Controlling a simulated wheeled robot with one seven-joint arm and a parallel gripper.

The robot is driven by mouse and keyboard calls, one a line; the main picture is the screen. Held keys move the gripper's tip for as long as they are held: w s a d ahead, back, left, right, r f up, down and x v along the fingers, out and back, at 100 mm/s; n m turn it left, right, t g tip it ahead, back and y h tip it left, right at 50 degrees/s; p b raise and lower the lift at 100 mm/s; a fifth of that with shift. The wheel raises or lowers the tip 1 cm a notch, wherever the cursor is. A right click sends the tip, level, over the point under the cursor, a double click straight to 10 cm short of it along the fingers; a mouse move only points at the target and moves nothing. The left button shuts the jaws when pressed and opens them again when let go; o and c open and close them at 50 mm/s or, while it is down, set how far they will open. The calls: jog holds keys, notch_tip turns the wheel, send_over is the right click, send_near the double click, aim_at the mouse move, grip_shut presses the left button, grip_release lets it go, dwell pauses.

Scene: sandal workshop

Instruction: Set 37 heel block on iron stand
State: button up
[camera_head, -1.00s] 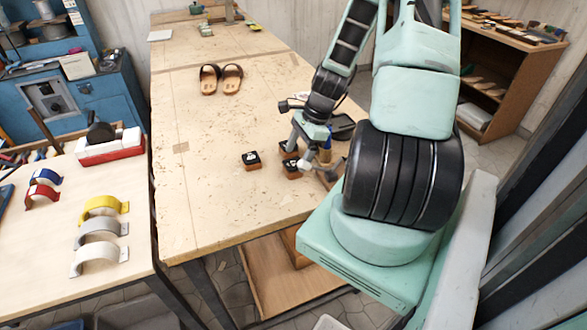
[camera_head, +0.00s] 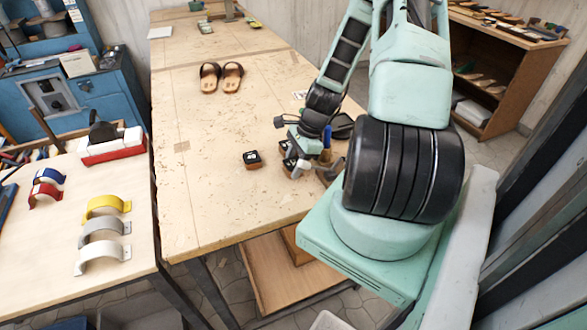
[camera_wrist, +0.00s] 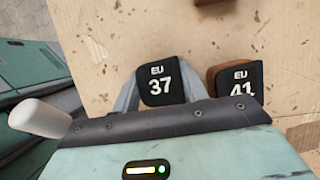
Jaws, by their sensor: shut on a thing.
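The 37 heel block (camera_wrist: 161,86), with a black top marked EU 37, is between the two fingers of my gripper (camera_wrist: 157,90) in the wrist view. The gripper is shut on it, close over the wooden bench. The 41 heel block (camera_wrist: 238,84), black-topped with brown sides, stands just right of it. In the head view my gripper (camera_head: 301,160) is at the bench's right side, partly covering the blocks there. I cannot clearly make out the iron stand; a small upright metal object (camera_head: 229,9) at the bench's far end may be it.
Another heel block (camera_head: 253,159) stands left of the gripper. A blue-handled tool (camera_head: 327,137) is close on its right. Brown sandals (camera_head: 221,77) lie farther back on the bench (camera_head: 215,190). The bench's middle is mostly clear. Coloured arches (camera_head: 103,228) stand on the left table.

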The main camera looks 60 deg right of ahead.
jog(key=shift+r+b, duration=0.9)
jog(key=shift+r, duration=4.25)
